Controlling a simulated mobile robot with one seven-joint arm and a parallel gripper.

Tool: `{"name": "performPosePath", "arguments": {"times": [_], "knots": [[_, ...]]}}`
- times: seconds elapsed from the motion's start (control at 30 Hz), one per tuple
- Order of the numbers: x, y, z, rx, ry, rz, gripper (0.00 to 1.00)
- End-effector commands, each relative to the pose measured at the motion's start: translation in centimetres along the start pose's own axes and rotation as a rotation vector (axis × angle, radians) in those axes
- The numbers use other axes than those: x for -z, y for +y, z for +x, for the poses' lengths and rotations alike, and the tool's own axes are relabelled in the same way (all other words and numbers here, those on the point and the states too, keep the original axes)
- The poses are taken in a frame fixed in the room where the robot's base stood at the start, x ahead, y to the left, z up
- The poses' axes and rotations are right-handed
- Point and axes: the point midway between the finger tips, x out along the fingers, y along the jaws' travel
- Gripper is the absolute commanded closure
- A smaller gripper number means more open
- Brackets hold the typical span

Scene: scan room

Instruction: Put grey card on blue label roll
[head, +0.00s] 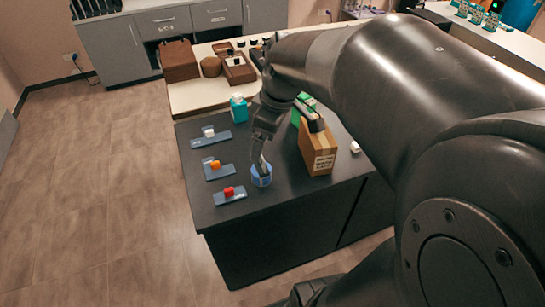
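A blue round item (261,179), which looks like the blue label roll, stands on the dark worktop near its front edge. My gripper (262,166) points down right at this roll, its tips over or just inside its top. Whether it touches the roll cannot be told. The fingers are small and dark here, so whether they are open or shut does not show. I cannot make out a grey card for certain; it may be hidden at the fingertips or behind my arm.
Three blue-grey plates on the worktop's left hold a white (208,131), an orange (215,164) and a red item (229,191). A cardboard box (318,150) stands close right of my gripper. A teal bottle (238,108) is behind. Brown boxes (179,62) sit farther back.

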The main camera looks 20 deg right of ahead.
Motion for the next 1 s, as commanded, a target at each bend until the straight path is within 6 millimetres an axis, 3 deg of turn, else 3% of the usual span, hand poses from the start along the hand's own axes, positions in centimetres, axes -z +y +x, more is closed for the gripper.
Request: {"name": "performPosePath", "arguments": {"times": [0.2,0.4,0.63,1.0], "knots": [[-1.9,-4.9,-2.9,-0.139,0.056,0.326,0.15],[-4.0,-8.1,-4.1,-0.223,0.149,0.599,0.15],[-5.1,-9.6,-4.5,-0.255,0.218,0.758,0.15],[-5.2,-9.6,-4.5,-0.256,0.223,0.774,0.15]]}}
